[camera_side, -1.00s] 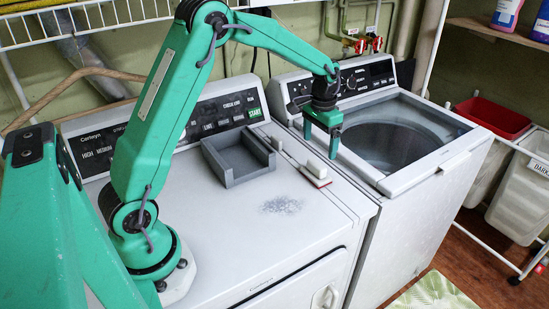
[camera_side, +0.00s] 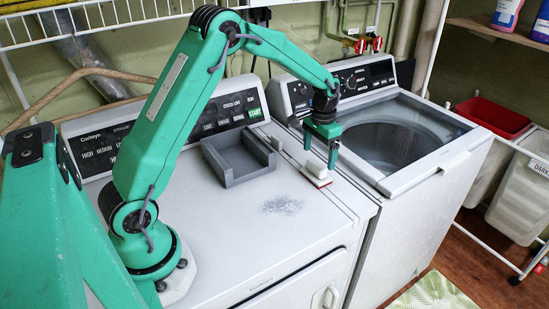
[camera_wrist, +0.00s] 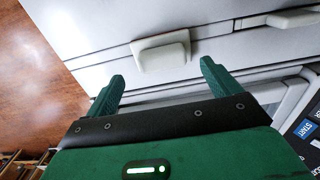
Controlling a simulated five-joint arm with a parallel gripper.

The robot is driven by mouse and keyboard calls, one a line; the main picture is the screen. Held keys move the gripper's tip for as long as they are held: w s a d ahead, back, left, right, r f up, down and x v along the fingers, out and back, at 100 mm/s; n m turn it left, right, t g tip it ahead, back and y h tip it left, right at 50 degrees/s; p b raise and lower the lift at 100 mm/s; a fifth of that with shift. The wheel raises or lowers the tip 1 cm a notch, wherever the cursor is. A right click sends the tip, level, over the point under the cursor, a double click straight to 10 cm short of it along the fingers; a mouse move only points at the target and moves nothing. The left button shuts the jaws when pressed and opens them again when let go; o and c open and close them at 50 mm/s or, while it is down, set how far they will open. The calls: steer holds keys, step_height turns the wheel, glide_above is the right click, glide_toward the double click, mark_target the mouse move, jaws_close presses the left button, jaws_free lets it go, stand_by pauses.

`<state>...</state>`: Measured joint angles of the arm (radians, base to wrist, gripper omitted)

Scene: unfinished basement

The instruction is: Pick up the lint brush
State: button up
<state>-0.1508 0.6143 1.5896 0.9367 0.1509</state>
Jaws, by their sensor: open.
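The lint brush (camera_side: 317,171) has a white handle on a flat base with a red edge. It lies on the dryer top (camera_side: 240,210) near the side facing the washer. In the wrist view the pale lint brush (camera_wrist: 162,54) sits ahead of the fingertips, roughly centred between them. My gripper (camera_side: 321,159) is open and points down just above the brush, its fingers appearing on either side of the handle in the side view. It also shows at the bottom of the wrist view (camera_wrist: 163,71), with nothing between its fingers.
A grey open tray (camera_side: 236,178) stands on the dryer, left of the brush. A powdery patch (camera_side: 282,205) marks the dryer's otherwise clear front area.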

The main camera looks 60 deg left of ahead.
mark_target(317, 163)
steer(key=shift+a+f, duration=0.15)
steer(key=shift+f, duration=2.3)
steer(key=c, duration=1.1)
steer(key=shift+r, duration=0.2)
steer(key=shift+r, duration=0.6)
steer(key=r, duration=0.1)
steer(key=d+r, duration=0.1)
steer(key=r, duration=0.1)
steer(key=shift+s+r, duration=0.1)
steer(key=shift+s, duration=0.05)
steer(key=s+d+r, duration=0.1)
steer(key=d+r, duration=0.1)
steer(key=d, duration=0.1)
steer(key=s+d+r, duration=0.1)
steer(key=d+r, duration=0.1)
steer(key=d, duration=0.1)
steer(key=s+d+r, duration=0.2)
steer(key=d, duration=0.2)
steer(key=shift+r, duration=0.15)
